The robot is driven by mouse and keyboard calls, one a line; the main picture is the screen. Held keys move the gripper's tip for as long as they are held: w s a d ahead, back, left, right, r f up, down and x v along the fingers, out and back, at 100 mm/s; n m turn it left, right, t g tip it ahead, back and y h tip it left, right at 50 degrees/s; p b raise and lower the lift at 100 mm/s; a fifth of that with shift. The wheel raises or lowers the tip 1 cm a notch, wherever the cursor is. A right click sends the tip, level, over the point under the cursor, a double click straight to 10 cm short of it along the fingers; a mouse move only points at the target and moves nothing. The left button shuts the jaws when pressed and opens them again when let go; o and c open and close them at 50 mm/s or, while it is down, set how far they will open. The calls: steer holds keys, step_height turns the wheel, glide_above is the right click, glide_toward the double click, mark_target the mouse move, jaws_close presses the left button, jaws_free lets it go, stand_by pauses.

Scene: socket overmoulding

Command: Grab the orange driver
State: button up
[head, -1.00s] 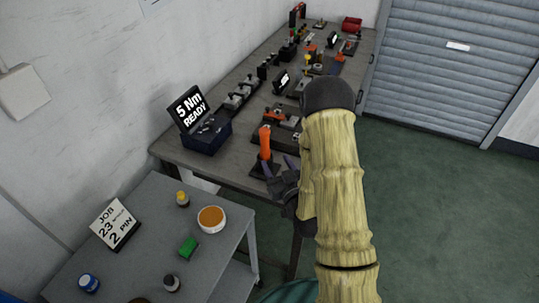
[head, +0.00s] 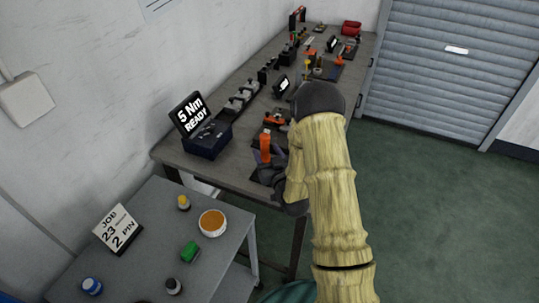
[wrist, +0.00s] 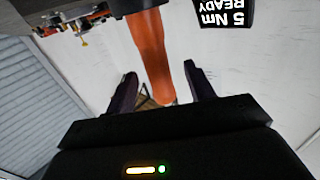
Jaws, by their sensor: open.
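The orange driver (head: 265,146) stands upright near the front edge of the long workbench (head: 225,165). My gripper (head: 264,162) is open at the driver, with its fingers close to the handle. In the wrist view the driver (wrist: 150,50) runs down from the top edge, and its lower end in the picture lies between the two finger tips of my gripper (wrist: 160,80). Gaps show between the handle and the fingers. The driver's foot is partly hidden by my gripper in the head view.
A dark blue box (head: 207,141) with a "5 Nm READY" screen stands left of the driver. Several fixtures line the bench behind. A lower grey table (head: 150,205) in front holds a job card (head: 117,229), an orange-filled tub (head: 212,223) and a green block (head: 189,251).

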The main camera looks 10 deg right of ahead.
steer(key=w, duration=0.1)
steer(key=w+p, duration=0.1)
steer(key=w, duration=0.1)
steer(key=w+p, duration=0.1)
steer(key=w, duration=0.1)
steer(key=shift+a+f, duration=0.1)
steer(key=shift+a, duration=0.15)
steer(key=shift+c, duration=0.3)
jaws_close()
